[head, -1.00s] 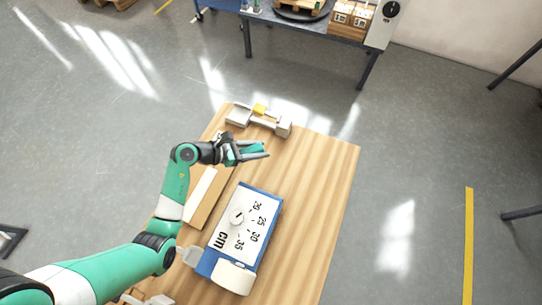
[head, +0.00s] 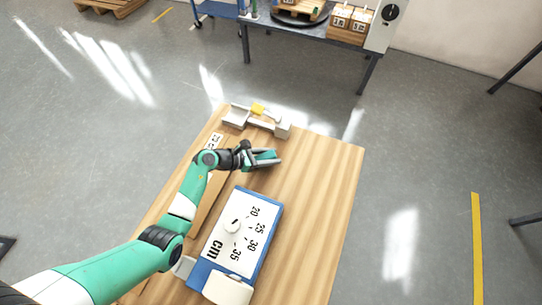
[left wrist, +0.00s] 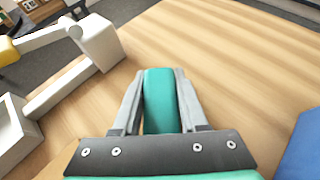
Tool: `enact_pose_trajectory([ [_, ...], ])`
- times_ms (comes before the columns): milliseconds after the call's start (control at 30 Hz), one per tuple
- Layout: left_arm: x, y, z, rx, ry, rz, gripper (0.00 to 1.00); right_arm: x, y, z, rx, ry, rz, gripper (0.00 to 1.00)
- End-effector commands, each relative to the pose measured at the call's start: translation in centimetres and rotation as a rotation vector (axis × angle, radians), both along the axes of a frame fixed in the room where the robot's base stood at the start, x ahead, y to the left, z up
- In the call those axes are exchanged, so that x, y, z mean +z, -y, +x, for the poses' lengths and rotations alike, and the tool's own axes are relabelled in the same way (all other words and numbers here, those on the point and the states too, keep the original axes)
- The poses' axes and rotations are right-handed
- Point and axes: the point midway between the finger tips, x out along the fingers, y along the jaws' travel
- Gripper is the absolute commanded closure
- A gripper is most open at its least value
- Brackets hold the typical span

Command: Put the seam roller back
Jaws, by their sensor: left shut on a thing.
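My left gripper (head: 270,157) is shut on a teal bar, apparently the handle of the seam roller (head: 262,156). In the left wrist view the teal piece (left wrist: 160,100) lies between the two grey fingers, and a roller head cannot be made out. The gripper is over the far part of the wooden table, on the near side of a pale grey stand (head: 262,124). That stand also shows at the left of the left wrist view (left wrist: 62,88). I cannot tell how high the gripper is. My right gripper is not in view.
A yellow-ended white arm (head: 258,109) is on the stand. A blue-framed dial box (head: 262,243) marked in cm lies nearer on the wooden table (head: 320,200). A long board with a printed strip (head: 214,143) lies at the left. The right side is clear.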

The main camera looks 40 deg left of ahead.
Motion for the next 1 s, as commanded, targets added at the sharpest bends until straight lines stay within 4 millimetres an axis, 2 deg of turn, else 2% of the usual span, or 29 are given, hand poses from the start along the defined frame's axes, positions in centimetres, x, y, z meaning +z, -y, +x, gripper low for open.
enact_pose_trajectory([
  [67, -0.3, 0.0, 0.0, 0.000, 0.001, 0.000, 1.00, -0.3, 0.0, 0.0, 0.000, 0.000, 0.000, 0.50],
  [100, -0.3, 0.0, 0.0, 0.000, 0.000, 0.000, 0.54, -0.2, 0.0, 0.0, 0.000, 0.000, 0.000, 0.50],
  [233, -0.3, 0.0, 0.0, 0.000, 0.000, 0.000, 0.31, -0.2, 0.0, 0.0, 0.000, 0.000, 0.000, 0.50],
  [267, -0.3, 0.0, 0.0, 0.000, 0.000, 0.000, 0.28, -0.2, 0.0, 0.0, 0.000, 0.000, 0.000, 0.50],
  [500, -0.2, 0.0, 0.0, 0.000, 0.000, 0.000, 0.28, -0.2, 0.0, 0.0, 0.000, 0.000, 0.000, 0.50],
  [667, 0.6, -0.3, -0.6, 0.003, 0.000, -0.001, 0.28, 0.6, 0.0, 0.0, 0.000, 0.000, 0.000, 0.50],
  [1000, 4.5, -3.1, -6.9, 0.005, 0.000, -0.001, 0.28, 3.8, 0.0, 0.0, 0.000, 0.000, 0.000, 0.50],
])
